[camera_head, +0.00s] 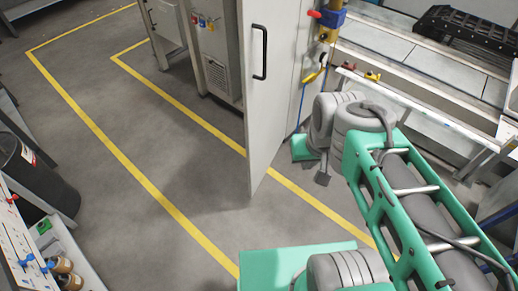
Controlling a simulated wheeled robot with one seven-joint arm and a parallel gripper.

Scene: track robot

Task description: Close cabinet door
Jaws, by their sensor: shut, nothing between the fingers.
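The cabinet door (270,115) is a tall, light grey panel that stands open, jutting out over the floor. A black bar handle (260,52) is on its upper part. My gripper (322,178) shows as a small grey tip at the end of my grey and green arm, just right of the door's lower part. It looks shut and empty. I cannot tell whether it touches the door. The cabinet's inside is not clearly visible.
A grey control cabinet (212,45) with coloured switches stands at the back left. A long workbench (410,95) runs along the right. A dark bin (35,175) and a shelf (25,245) are at the left. The floor (150,140) with yellow lines is clear left of the door.

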